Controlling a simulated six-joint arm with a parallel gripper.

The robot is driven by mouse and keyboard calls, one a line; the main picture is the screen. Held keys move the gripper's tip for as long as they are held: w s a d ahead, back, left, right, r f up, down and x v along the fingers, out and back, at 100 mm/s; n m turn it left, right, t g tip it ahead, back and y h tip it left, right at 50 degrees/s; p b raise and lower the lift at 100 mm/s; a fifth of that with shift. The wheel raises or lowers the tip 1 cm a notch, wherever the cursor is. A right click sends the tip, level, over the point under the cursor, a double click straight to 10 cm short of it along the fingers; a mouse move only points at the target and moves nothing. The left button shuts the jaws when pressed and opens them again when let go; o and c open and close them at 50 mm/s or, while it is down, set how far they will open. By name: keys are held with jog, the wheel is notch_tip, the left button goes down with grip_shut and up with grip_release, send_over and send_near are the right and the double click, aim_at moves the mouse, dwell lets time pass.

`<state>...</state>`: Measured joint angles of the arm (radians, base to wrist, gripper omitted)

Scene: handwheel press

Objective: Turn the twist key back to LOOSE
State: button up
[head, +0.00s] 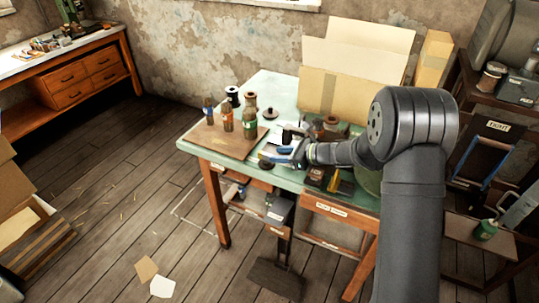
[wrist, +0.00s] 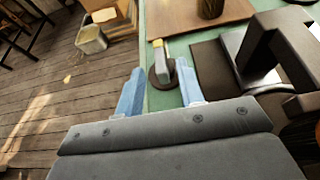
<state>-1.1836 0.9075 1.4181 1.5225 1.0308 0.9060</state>
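The twist key (wrist: 163,68) shows in the wrist view as a small upright grey grip with a yellow end, on a round dark base near the table's edge. My gripper (wrist: 160,72) is open, its two blue fingers on either side of the key in the picture. I cannot tell whether either finger touches it. In the head view my gripper (head: 277,156) is low over the table's front edge, and a dark round base (head: 265,164) shows beside the fingers. The key itself is not clear there. No LOOSE marking is readable.
A dark press frame (wrist: 280,48) stands close on the right in the wrist view. A brown board (head: 213,140) with several bottles lies left on the green table (head: 262,92). Cardboard boxes (head: 345,95) stand at the back. Floor is open left of the table.

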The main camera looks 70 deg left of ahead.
aim_at(268, 155)
jog(key=v, duration=1.1)
jog(key=shift+w+d, duration=0.2)
jog(key=shift+w, duration=0.05)
jog(key=x, duration=1.7)
jog(key=shift+s, duration=0.15)
jog(key=shift+a, duration=0.1)
